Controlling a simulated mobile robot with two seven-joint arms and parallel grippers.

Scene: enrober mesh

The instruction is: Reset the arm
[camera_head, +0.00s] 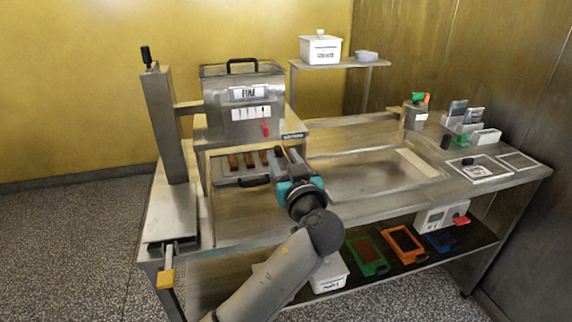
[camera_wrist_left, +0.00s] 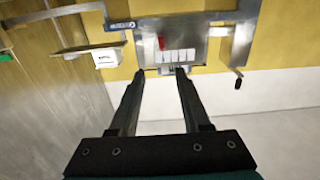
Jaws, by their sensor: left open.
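My left arm (camera_head: 265,275) reaches up from the bottom of the head view over the steel bench (camera_head: 235,228). My left gripper (camera_head: 290,157), with a teal part behind its fingers, is above the bench in front of the steel machine (camera_head: 243,105). In the left wrist view the two dark fingers of this gripper (camera_wrist_left: 160,76) stand apart with nothing between them. The machine also shows in that view, upside down, beyond the fingertips (camera_wrist_left: 205,45). My right gripper is in neither view.
Brown bars (camera_head: 250,160) lie near the machine's front, left of my gripper. A steel column (camera_head: 166,125) stands at the left. A white box (camera_head: 320,49) sits on a raised shelf (camera_head: 348,63). Coloured frames (camera_head: 402,244) lie on the lower shelf. The bench's middle right (camera_head: 360,182) looks clear.

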